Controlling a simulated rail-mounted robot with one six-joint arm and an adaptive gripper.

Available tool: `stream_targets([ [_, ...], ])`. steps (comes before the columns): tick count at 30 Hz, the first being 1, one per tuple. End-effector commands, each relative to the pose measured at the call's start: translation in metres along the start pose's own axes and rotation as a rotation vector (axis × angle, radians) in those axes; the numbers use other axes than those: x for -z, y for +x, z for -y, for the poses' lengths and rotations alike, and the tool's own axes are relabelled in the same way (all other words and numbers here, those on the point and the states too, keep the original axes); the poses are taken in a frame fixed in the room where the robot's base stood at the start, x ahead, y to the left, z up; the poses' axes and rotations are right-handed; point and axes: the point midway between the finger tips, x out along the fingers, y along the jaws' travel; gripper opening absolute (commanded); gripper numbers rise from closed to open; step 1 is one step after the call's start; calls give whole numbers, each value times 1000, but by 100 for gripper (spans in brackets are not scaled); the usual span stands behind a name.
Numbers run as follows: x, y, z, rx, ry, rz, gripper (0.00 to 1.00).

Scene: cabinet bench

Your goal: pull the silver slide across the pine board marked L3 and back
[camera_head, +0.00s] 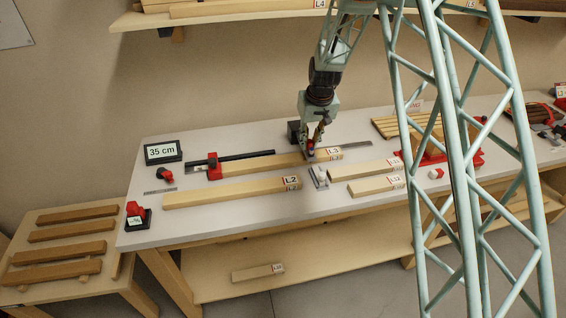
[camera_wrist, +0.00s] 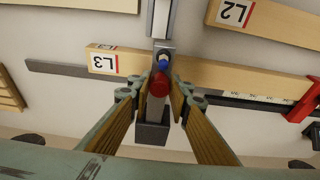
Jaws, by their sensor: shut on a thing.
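The pine board marked L3 (camera_head: 250,164) lies lengthwise on the bench, and its labelled end shows in the wrist view (camera_wrist: 130,62). A silver slide (camera_wrist: 160,20) lies crosswise over the board, with a dark block (camera_wrist: 152,135) at its far end. Its near end (camera_head: 318,180) shows in front of the board in the head view. A red knob (camera_wrist: 160,84) with a blue part beside it sits on the slide above the board. My gripper (camera_head: 313,150) is shut on the red knob, its two fingertips (camera_wrist: 164,88) at either side. The fingers partly hide the board.
A red stop (camera_head: 213,168) stands on a black rail at the board's left end. Board L2 (camera_head: 225,193) lies in front, with shorter boards (camera_head: 365,170) to the right. A display (camera_head: 162,152) reads 35 cm. Red holders stand at the bench's left end.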

Motion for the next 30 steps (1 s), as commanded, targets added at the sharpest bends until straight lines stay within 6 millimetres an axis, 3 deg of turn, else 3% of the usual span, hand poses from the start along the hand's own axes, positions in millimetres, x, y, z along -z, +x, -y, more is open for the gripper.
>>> stream_targets([
  [30,27,8,0,0,0,2,12],
])
